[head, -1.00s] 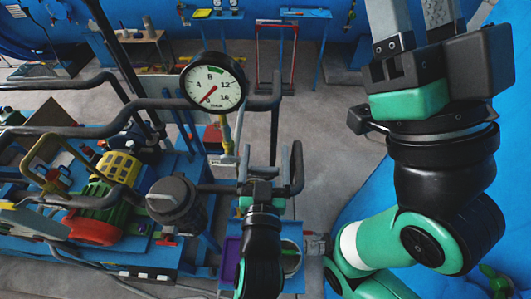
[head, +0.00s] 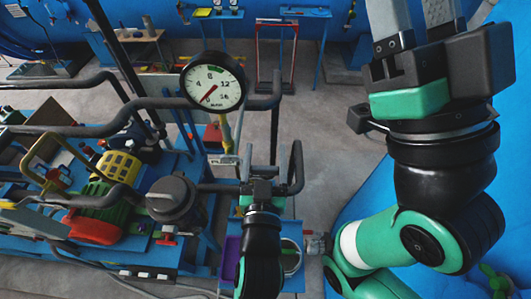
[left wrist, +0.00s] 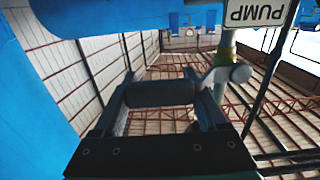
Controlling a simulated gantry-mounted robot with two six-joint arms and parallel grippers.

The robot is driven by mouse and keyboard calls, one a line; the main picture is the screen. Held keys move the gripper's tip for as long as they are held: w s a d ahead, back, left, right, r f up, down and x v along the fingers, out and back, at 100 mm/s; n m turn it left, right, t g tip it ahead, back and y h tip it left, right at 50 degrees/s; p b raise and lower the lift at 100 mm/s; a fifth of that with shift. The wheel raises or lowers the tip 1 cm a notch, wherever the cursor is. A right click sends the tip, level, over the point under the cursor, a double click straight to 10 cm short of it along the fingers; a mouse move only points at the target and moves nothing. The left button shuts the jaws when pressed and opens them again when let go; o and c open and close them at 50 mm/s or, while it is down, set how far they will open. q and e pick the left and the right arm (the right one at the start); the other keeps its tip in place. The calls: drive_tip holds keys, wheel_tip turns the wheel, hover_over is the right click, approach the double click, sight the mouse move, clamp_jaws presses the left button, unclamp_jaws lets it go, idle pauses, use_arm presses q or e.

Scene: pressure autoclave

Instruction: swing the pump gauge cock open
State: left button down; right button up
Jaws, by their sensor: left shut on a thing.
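The round white pump gauge (head: 212,81) faces me, its red needle pointing to the lower left. A yellowish stem (head: 225,133) runs down below it. In the left wrist view, a pale grey cock body (left wrist: 224,74) sits beside the PUMP plate (left wrist: 250,12). My left gripper (head: 262,170) is right of the stem. In the wrist view it (left wrist: 160,95) is shut on a dark bar-like handle (left wrist: 160,93), which appears to be the cock's lever. The handle's join to the cock is partly hidden by a finger. My right gripper (head: 415,20) is open and empty, its fingertips cut off by the top edge.
Dark pipes (head: 90,130) cross the left side and pass behind the gauge. A dark canister (head: 172,200) and a yellow-and-green pump with a red end (head: 95,228) stand on the blue frame at left. Grey floor (head: 330,140) between the arms is clear.

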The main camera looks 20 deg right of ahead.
use_arm(q)
drive_tip(key=shift+r, duration=0.1)
drive_tip(key=shift+w+a+r+n+p, duration=0.15)
drive_tip(key=shift+a+r+n, duration=0.15)
drive_tip(key=shift+r+n, duration=0.65)
drive_tip(key=shift+w+a+r+n+p, duration=0.25)
drive_tip(key=shift+r+n, duration=0.35)
drive_tip(key=shift+n, duration=0.8)
drive_tip(key=shift+w+a+r+n+b, duration=0.1)
drive_tip(key=shift+a+r+n, duration=0.25)
drive_tip(key=shift+r+n, duration=0.6)
drive_tip(key=shift+f+n, duration=0.2)
drive_tip(key=shift+n, duration=0.1)
drive_tip(key=shift+c, duration=1)
unclamp_jaws()
drive_tip(key=shift+s+a, duration=0.1)
